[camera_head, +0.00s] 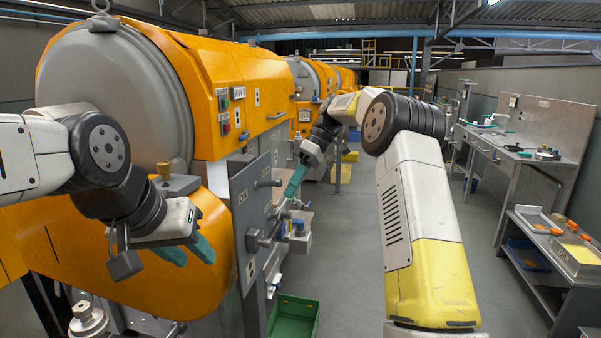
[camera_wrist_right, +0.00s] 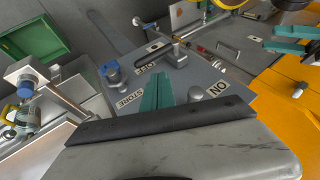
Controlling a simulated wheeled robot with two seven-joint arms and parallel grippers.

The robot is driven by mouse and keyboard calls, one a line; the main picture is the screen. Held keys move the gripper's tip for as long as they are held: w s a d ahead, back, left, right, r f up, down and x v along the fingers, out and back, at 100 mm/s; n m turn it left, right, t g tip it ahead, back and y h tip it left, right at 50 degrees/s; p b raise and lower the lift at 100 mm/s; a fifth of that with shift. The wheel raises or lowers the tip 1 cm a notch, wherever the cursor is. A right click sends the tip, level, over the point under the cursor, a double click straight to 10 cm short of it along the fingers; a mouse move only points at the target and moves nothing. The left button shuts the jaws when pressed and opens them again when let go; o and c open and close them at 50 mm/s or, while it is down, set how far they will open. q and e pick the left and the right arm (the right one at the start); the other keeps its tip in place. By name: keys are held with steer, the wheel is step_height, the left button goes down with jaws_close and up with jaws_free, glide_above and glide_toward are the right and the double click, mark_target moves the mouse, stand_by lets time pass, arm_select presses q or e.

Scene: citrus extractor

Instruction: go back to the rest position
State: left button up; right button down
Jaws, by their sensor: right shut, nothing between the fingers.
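My right gripper (camera_head: 295,181) is at the end of my right arm, which reaches forward beside the front panel (camera_head: 255,195) of the orange machine. In the right wrist view its teal fingers (camera_wrist_right: 157,92) are together and empty, over the grey panel with labels and knobs. I cannot tell if they touch the panel. My left gripper (camera_head: 190,252) is in front of the machine's orange lower housing (camera_head: 125,255), pointing down and right. Its two teal fingers are apart with nothing between them. They also show at the upper right of the right wrist view (camera_wrist_right: 290,39).
A green crate (camera_head: 293,318) is on the floor below the panel. A lever with a blue grip (camera_wrist_right: 26,89) sticks out in the right wrist view. A steel bench (camera_head: 515,150) and a low table with trays (camera_head: 555,250) stand at the right. The aisle floor between is clear.

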steer(key=w+d+f+v, duration=0.1)
steer(key=v, duration=0.4)
steer(key=s+d+r+m+t+h, duration=0.1)
steer(key=s+r+m+t, duration=0.25)
steer(key=s, duration=0.45)
steer(key=s+d+r+m+t+h, duration=0.2)
steer(key=s+r+m, duration=0.1)
steer(key=s+r, duration=0.3)
steer(key=s+d+f+m+t, duration=0.2)
steer(key=s+f, duration=0.3)
steer(key=s, duration=0.5)
steer(key=s+d+f+m+t+h, duration=0.1)
steer(key=s+f+m, duration=0.3)
steer(key=s, duration=0.5)
steer(key=shift+s+d+f+t, duration=0.35)
steer(key=shift+d+f+t, duration=0.2)
steer(key=shift+f+t, duration=0.2)
steer(key=shift+m, duration=0.25)
